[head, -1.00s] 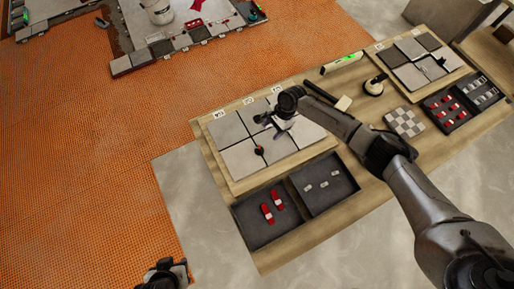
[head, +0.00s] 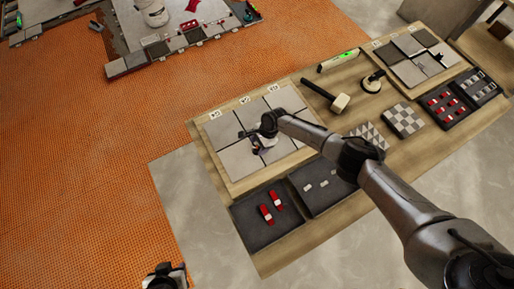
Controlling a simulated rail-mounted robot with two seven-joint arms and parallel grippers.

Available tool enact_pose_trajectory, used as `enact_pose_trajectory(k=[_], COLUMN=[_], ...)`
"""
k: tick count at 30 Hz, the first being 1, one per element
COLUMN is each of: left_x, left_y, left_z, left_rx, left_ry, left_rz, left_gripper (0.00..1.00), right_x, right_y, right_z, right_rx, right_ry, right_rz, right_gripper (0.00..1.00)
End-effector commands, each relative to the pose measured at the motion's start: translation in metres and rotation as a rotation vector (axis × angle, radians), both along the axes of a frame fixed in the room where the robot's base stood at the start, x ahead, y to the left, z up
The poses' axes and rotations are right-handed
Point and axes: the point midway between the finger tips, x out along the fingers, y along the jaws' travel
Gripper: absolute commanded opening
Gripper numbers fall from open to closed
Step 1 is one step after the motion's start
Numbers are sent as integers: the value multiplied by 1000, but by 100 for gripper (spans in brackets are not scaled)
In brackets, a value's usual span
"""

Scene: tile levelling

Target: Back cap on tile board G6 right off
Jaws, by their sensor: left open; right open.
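The tile board (head: 228,187) lies on the left part of the wooden bench, with light grey tiles (head: 237,161) split by dark joints. The small labels on its back edge are too small to read. My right gripper (head: 256,148) is open and low over the middle of this board, at the joint crossing. It covers the spot where a small dark reddish cap stood, so I cannot see the cap or tell whether the fingers are around it. My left gripper (head: 165,277) is open at the bottom edge, over the floor, away from the bench.
A dark two-part tray (head: 262,240) in front of the board holds red wedges (head: 266,214) and small pale clips. A mallet (head: 337,101), a suction cup (head: 372,82), a green-lit level (head: 338,61), checkered blocks (head: 403,119) and a second tile board (head: 408,70) lie to the right.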

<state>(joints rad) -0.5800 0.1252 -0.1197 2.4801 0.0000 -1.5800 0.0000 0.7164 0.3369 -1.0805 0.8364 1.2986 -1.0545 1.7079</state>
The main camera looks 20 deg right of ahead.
Motion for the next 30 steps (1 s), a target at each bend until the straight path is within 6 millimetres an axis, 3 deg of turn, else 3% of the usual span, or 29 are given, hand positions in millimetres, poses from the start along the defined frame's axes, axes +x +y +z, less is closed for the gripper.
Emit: enact_pose_trajectory(k=[6,18,30], left_x=[0,0,0], left_y=[-2,-3,0], left_z=[-7,-7,-7], left_rx=[-8,-10,2], left_ry=[0,1,1], left_rz=[6,6,-2], left_gripper=[43,43,43], right_x=[0,-1,-1], right_y=[7,8,8], right_z=[-16,-19,-20], right_rx=[0,0,0], right_ry=[0,0,0], right_rz=[1,1,1], right_gripper=[58,58,21])
